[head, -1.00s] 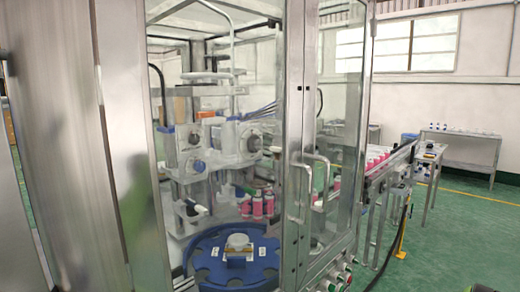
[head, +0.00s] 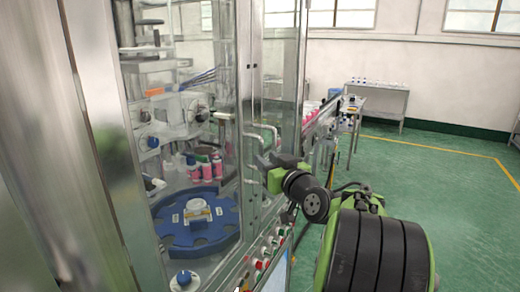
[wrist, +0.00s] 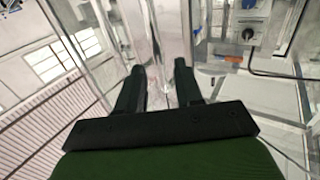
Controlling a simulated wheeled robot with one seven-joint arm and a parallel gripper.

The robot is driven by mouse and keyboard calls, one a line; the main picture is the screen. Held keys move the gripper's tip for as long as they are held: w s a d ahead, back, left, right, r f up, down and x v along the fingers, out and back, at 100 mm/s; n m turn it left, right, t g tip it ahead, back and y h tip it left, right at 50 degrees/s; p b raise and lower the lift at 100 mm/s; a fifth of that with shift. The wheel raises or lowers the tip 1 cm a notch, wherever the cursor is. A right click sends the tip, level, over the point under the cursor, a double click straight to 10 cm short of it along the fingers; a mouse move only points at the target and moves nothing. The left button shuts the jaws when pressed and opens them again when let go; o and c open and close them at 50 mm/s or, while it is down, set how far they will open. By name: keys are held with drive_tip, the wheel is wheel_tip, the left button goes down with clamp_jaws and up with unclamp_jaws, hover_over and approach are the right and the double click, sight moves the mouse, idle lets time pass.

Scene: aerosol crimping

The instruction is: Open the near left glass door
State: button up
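The near left glass door (head: 218,75) of the machine cabinet appears closed, with a metal frame. Its bar handle (head: 251,152) is on the right edge of the door, beside a second handle (head: 275,134) on the adjoining door. My gripper (head: 258,163) is at the handles from the right, its fingertips close to them. In the wrist view my gripper (wrist: 159,70) has its two dark fingers spread, with clear space between them. Pale, reflective cabinet parts show beyond the fingers. I cannot tell whether a handle lies between them.
Inside the cabinet are a blue round turntable (head: 160,236) and several pink cans (head: 207,170). A control panel with buttons (head: 266,252) juts out below the doors. A conveyor (head: 324,118) runs behind on the right. Green floor (head: 440,165) is free at right.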

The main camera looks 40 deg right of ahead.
sight(262, 156)
drive_tip(key=x, duration=0.4)
drive_tip(key=shift+w+p, duration=0.2)
drive_tip(key=shift+p, duration=0.2)
drive_tip(key=shift+s, duration=0.1)
clamp_jaws()
